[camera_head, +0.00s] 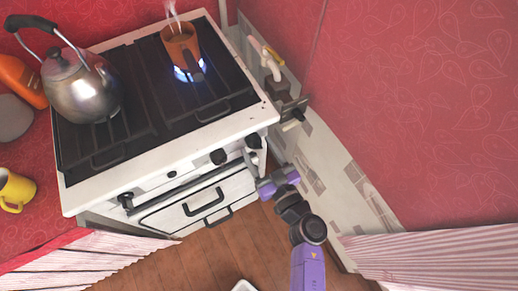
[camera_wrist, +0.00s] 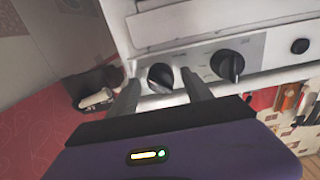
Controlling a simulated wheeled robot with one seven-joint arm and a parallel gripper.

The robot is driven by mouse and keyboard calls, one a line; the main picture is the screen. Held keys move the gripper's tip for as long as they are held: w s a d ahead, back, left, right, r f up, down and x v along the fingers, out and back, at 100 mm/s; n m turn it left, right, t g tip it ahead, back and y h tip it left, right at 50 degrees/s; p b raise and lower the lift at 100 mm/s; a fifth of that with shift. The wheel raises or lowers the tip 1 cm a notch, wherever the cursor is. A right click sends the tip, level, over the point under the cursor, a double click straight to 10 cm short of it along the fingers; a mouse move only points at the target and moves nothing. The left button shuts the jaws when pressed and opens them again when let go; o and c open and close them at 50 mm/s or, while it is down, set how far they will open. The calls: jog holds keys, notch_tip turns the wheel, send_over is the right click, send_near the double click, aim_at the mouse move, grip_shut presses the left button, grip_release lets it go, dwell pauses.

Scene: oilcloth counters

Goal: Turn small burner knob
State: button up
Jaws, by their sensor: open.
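The white stove (camera_head: 165,170) has a front panel with several black knobs. The rightmost knob (camera_head: 253,141) is close to my gripper (camera_head: 258,167), which reaches up to the panel's right end. In the wrist view, my gripper (camera_wrist: 161,79) is open, with one finger on each side of that knob (camera_wrist: 160,76). I cannot tell whether the fingers touch it. A second knob (camera_wrist: 229,65) is just right of the right finger; it also shows in the head view (camera_head: 218,157). A smaller round black knob (camera_wrist: 300,46) is farther right. A blue flame (camera_head: 190,73) burns on the back right burner.
An orange pot (camera_head: 180,42) steams over the flame. A metal kettle (camera_head: 82,88) stands on the left burners. A gas pipe with a yellow valve handle (camera_head: 272,54) runs beside the stove's right side. A yellow mug (camera_head: 15,188) stands at the left.

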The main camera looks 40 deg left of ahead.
jog(key=shift+a, duration=0.1)
jog(key=shift+c, duration=0.2)
grip_shut()
